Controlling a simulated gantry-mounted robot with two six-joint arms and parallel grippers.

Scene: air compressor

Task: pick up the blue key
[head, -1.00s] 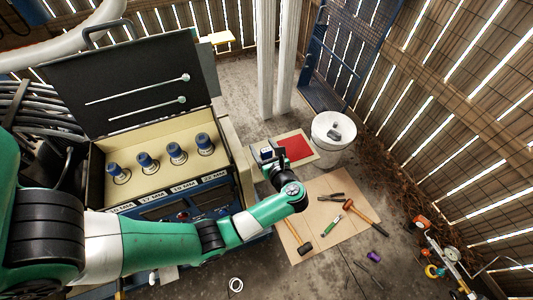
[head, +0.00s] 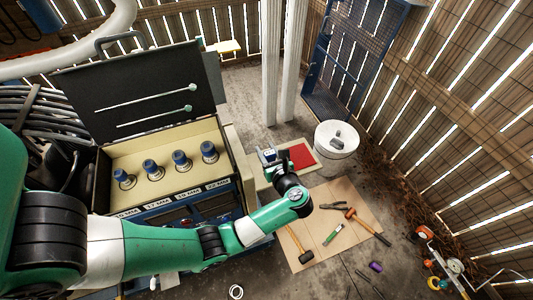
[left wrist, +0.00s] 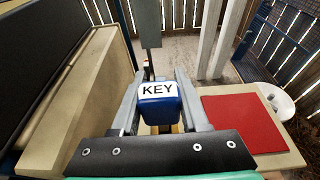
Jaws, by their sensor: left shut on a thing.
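The blue key (left wrist: 158,104) has a blue block head with a white label reading KEY. In the left wrist view it sits between the two grey fingers of my left gripper (left wrist: 158,112), which is shut on it. In the head view my left gripper (head: 270,157) is beside the compressor box, near the board with the red pad, and the key shows small there. The key's lower part is hidden behind the gripper. My right gripper does not show.
The open case (head: 108,163) with several blue-topped sockets is to the left. A board with a red pad (head: 296,157) and a white bucket (head: 336,138) stand right of the gripper. Tools lie on a cardboard sheet (head: 310,212) on the floor.

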